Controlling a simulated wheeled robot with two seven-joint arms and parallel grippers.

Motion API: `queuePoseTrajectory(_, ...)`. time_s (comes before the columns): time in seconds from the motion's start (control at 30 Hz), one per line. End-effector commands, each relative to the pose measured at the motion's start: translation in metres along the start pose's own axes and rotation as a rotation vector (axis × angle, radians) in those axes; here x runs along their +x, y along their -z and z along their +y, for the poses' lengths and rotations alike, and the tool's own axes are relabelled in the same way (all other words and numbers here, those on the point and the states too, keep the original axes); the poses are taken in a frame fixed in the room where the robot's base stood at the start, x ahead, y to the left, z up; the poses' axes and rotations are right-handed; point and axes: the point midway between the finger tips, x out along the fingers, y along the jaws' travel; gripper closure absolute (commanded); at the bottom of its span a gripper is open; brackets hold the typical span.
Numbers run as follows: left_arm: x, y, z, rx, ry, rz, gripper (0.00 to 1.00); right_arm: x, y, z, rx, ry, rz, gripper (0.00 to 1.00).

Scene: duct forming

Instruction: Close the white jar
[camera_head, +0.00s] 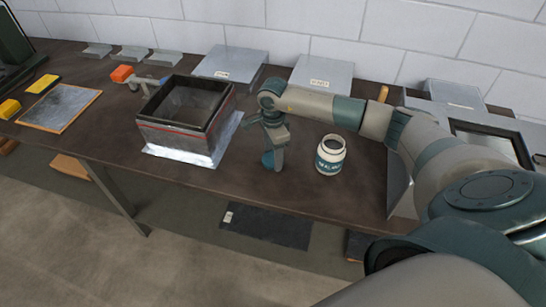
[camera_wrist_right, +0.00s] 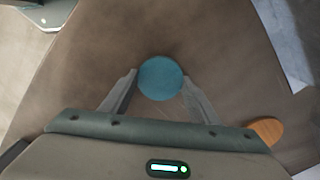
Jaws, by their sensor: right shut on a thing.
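The white jar (camera_head: 330,158) stands upright on the brown workbench, with a dark label band and an open, dark mouth. My right gripper (camera_head: 273,153) is to the left of the jar, apart from it and low over the bench. It is shut on a round teal lid (camera_head: 267,160). In the right wrist view the lid (camera_wrist_right: 160,78) shows as a flat disc between the two fingertips (camera_wrist_right: 160,85). I cannot tell whether the lid touches the bench. My left gripper is not in view.
An open dark metal box (camera_head: 185,118) on a shiny sheet stands left of my gripper. Grey metal sheets (camera_head: 230,63) lie along the back wall. An orange-blue tool (camera_head: 122,73) and yellow blocks (camera_head: 42,83) are farther left. The bench (camera_head: 300,190) in front of the jar is clear.

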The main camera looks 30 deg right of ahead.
Motion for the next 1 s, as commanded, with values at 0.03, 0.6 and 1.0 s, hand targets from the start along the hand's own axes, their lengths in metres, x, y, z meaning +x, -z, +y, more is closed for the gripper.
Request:
queuePoseTrajectory(0.03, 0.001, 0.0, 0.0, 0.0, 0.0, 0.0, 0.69, -0.001, 0.0, 0.0, 0.0, 0.0, 0.0, 0.65)
queuePoseTrajectory(0.6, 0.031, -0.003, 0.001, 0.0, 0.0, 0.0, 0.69, -0.068, 0.0, -0.001, -0.002, 0.004, -0.001, 0.65)
queuePoseTrajectory(1.0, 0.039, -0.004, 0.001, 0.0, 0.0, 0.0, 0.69, -0.1, 0.0, 0.0, 0.0, 0.0, 0.0, 0.65)
